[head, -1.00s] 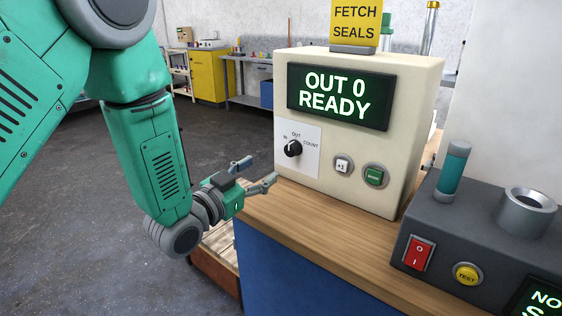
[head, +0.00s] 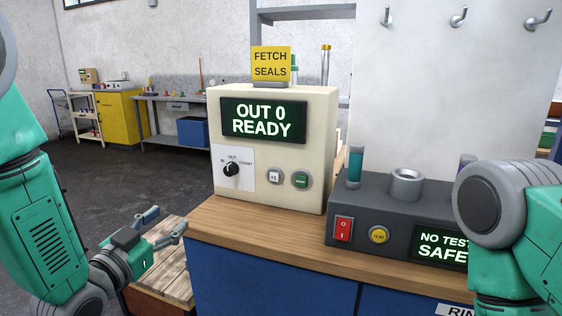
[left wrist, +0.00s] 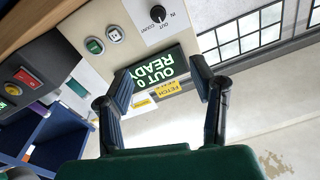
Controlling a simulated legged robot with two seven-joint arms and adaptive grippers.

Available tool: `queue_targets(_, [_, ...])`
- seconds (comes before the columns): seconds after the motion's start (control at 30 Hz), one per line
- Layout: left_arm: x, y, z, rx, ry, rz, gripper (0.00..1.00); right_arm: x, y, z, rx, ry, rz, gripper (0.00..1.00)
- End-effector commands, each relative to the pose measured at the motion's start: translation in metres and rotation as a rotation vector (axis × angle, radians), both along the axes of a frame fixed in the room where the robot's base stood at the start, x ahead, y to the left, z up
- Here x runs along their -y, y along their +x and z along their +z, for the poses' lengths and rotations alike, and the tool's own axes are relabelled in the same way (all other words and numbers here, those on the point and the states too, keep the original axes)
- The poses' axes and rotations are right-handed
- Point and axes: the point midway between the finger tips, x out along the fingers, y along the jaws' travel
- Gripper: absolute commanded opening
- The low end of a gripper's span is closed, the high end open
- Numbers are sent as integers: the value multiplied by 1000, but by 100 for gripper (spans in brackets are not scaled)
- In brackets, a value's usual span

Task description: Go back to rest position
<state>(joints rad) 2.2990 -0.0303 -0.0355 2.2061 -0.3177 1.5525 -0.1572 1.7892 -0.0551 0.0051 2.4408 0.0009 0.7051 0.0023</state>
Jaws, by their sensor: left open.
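My left gripper (head: 163,228) is open and empty at the lower left of the head view, beside the workbench's left end and apart from the cream control box (head: 270,185). In the left wrist view its two fingers (left wrist: 162,90) are spread, with the box's display seen between and behind them. The box's screen (head: 262,119) reads OUT 0 READY, and its knob (head: 231,169) points to OUT. My right arm shows at the right edge of the head view. Its gripper is out of the frame.
The wooden bench top (head: 300,240) holds the box and a grey tester (head: 370,205) with a red switch (head: 343,229). A wooden pallet (head: 168,275) lies left of the bench. Open floor (head: 95,185) stretches toward a yellow cabinet (head: 112,117).

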Motion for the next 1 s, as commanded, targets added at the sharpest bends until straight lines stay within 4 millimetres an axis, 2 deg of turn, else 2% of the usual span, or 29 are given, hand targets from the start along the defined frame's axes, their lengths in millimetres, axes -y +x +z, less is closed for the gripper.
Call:
queue_targets(0.07, [-1,-1,-3,-9,0,1,51,0,0,0,-1,0,0,40])
queue_targets(0.37, [-10,-17,-65,-199,5,43,51,0,1,0,1,0,-1,40])
queue_targets(0.57, [-15,-44,-122,-386,13,83,51,0,0,0,0,0,0,40])
queue_targets(0.67, [-19,-64,-157,-508,21,109,51,0,0,0,0,0,0,40])
queue_targets(0.77, [-24,-97,-201,-669,30,145,51,0,0,0,0,0,0,40])
queue_targets(0.83, [-29,-131,-235,-810,40,177,51,0,0,0,0,0,0,40])
queue_targets(0.9, [-34,-173,-269,-970,52,215,51,0,0,0,0,0,0,40])
queue_targets(0.97, [-38,-210,-293,-1101,61,248,51,0,0,0,0,0,0,40])
queue_targets(1.0, [-40,-235,-306,-1184,69,268,51,0,0,0,0,0,-1,40])
